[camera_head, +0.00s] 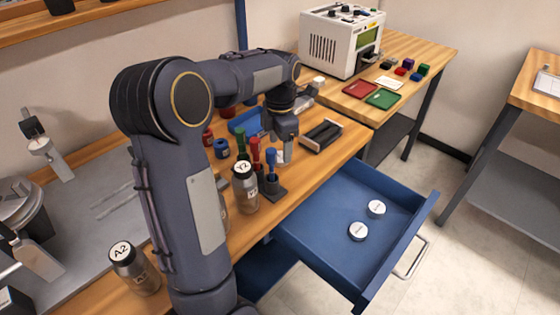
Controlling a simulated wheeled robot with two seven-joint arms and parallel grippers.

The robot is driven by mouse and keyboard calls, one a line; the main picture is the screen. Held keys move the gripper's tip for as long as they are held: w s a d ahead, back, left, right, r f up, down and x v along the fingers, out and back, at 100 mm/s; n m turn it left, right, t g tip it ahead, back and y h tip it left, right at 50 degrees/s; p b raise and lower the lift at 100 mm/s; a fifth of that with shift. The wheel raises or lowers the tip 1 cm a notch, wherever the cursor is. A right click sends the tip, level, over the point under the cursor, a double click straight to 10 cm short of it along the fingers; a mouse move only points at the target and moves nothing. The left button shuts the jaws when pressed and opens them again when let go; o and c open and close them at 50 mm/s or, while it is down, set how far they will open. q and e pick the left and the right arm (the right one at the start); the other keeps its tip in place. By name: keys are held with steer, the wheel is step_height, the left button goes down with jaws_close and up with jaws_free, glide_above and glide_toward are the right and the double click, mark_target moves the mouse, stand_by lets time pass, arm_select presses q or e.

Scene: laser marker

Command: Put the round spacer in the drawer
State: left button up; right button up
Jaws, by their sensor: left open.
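The blue drawer (318,240) is pulled out below the wooden bench, at the lower right of the middle. Two small round pieces with white labelled tops, one (376,208) farther back and one (358,231) nearer, lie apart on its floor. I cannot read their labels, so I cannot tell whether either is the round spacer. My left gripper (284,154) is open and points down over the bench, behind the coloured-handled tools. Its fingertips are small and partly hidden, as is whatever lies under them. My right gripper is not in view.
Red, green and blue-handled tools (271,160) stand in a dark holder beside bottle Y2 (245,188). A dark open tray (322,134) sits near the bench edge. Bottle A2 (134,268) is front left. A white machine (340,42) stands behind. Space above the drawer is clear.

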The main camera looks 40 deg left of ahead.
mark_target(280, 157)
arm_select(q)
step_height(280, 157, down, 3)
steer(key=shift+f, duration=0.15)
steer(key=shift+c, duration=0.2)
steer(key=c, duration=1.1)
steer(key=shift+c, duration=0.2)
steer(key=shift+r, duration=0.2)
